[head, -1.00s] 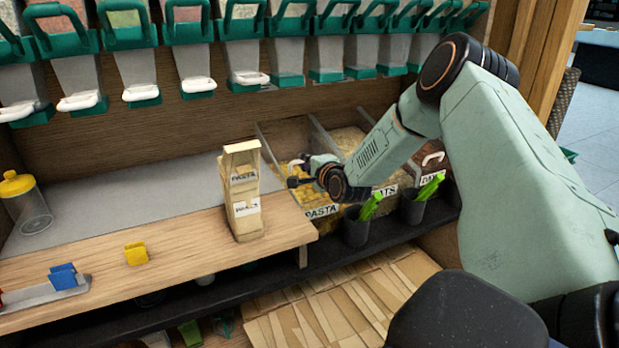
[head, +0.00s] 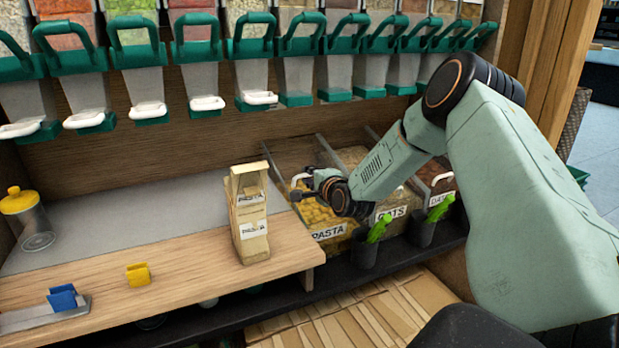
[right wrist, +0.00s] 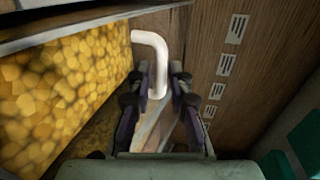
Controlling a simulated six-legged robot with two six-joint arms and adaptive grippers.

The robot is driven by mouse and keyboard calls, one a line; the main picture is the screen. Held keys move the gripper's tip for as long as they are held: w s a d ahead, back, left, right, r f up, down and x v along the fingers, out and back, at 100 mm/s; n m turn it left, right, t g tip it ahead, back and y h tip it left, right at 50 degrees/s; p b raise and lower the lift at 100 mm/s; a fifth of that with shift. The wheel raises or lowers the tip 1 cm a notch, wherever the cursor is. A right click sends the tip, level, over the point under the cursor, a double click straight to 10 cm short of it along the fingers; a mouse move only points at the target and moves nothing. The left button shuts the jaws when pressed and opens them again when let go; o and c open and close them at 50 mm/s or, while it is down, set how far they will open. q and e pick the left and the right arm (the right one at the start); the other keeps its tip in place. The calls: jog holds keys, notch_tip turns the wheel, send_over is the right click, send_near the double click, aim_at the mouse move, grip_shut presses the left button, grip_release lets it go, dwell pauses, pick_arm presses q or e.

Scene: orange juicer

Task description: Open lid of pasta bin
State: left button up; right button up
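The pasta bin (head: 330,231) carries a PASTA label on its front and stands at the left end of the bin row. Yellow pasta also fills the left of the right wrist view (right wrist: 60,90). Its white lid handle (head: 298,179) is a bent bar, clearer in the right wrist view (right wrist: 150,42). My right gripper (head: 303,184) is over the bin. Its fingers (right wrist: 160,88) are apart on either side of the handle; contact is unclear. I cannot tell whether the lid is raised. My left gripper is out of view.
The oats bin (head: 392,212) and dates bin (head: 440,200) stand to the right. Dark cups with green tools (head: 378,230) stand in front. A paper pasta bag (head: 248,215) is on the wooden counter (head: 190,265) just left. Dispensers with green handles (head: 250,45) hang above.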

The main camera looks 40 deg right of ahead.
jog(key=shift+s, duration=0.1)
jog(key=v, duration=0.7)
jog(key=shift+s+a+f, duration=0.1)
jog(key=shift+s, duration=0.1)
dwell(0.8)
